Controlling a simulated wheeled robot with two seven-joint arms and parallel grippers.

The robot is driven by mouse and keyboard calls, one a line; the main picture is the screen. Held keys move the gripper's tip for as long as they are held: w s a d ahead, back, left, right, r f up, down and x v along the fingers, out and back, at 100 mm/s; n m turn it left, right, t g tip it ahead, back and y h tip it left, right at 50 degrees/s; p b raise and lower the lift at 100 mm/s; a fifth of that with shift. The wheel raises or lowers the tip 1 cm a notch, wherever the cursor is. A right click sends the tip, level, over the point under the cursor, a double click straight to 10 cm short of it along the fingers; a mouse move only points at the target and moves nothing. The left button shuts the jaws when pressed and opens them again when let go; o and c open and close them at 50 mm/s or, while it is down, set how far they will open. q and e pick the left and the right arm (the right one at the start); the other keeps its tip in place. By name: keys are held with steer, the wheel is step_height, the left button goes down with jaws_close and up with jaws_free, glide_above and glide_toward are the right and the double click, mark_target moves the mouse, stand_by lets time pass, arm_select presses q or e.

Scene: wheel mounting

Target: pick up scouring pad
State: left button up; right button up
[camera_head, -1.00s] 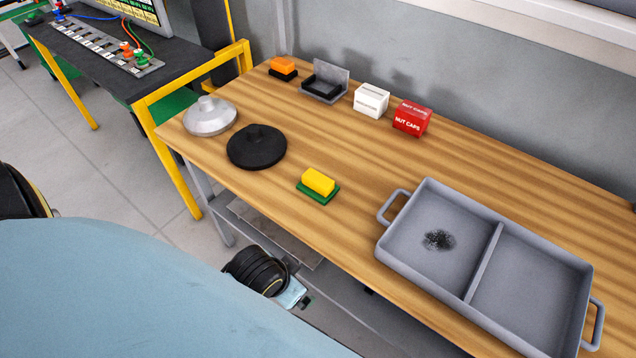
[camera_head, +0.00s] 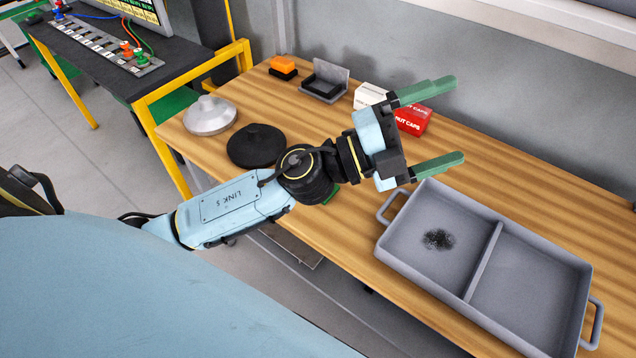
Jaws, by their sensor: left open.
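The scouring pad, a yellow block on a green base, is almost wholly hidden behind my left arm. Only a green corner of the scouring pad (camera_head: 331,196) shows, on the wooden table below my left wrist. My left gripper (camera_head: 458,120) is open and empty, above the table. Its two green fingers point right, past the pad, with the upper finger in front of the red box and the lower one near the grey tray's back left corner. My right gripper is not in view.
The grey two-part tray (camera_head: 485,262) has a dark smudge in its left compartment. A black lid-like disc (camera_head: 256,146) and a silver one (camera_head: 210,116) lie at left. The red box (camera_head: 413,119), white box (camera_head: 368,94) and orange-black block (camera_head: 283,67) stand along the back.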

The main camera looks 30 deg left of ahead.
arm_select(q)
step_height(320, 180, down, 13)
steer(key=s+a+m+g+y, duration=0.1)
steer(key=m+g+y, duration=0.4)
steer(key=m+g, duration=0.7)
steer(key=w+a+f+y, duration=0.2)
steer(key=a+y, duration=0.4)
steer(key=a, duration=0.4)
steer(key=w+a+f+y, duration=0.25)
steer(key=a+y, duration=0.25)
steer(key=a, duration=0.6)
steer(key=shift+n+g, duration=0.3)
steer(key=shift+g, duration=0.1)
steer(key=f, duration=0.7)
steer(key=shift+w+b, duration=0.2)
steer(key=shift+b, duration=0.15)
steer(key=f, duration=0.2)
steer(key=w+f, duration=0.1)
steer(key=f, duration=0.2)
steer(key=shift+w+a+f, duration=0.1)
steer(key=shift+a+f, duration=0.05)
steer(key=shift+f, duration=0.05)
steer(key=shift+f+b, duration=0.2)
steer(key=shift+b, duration=0.1)
steer(key=c, duration=0.8)
steer(key=shift+c, duration=0.6)
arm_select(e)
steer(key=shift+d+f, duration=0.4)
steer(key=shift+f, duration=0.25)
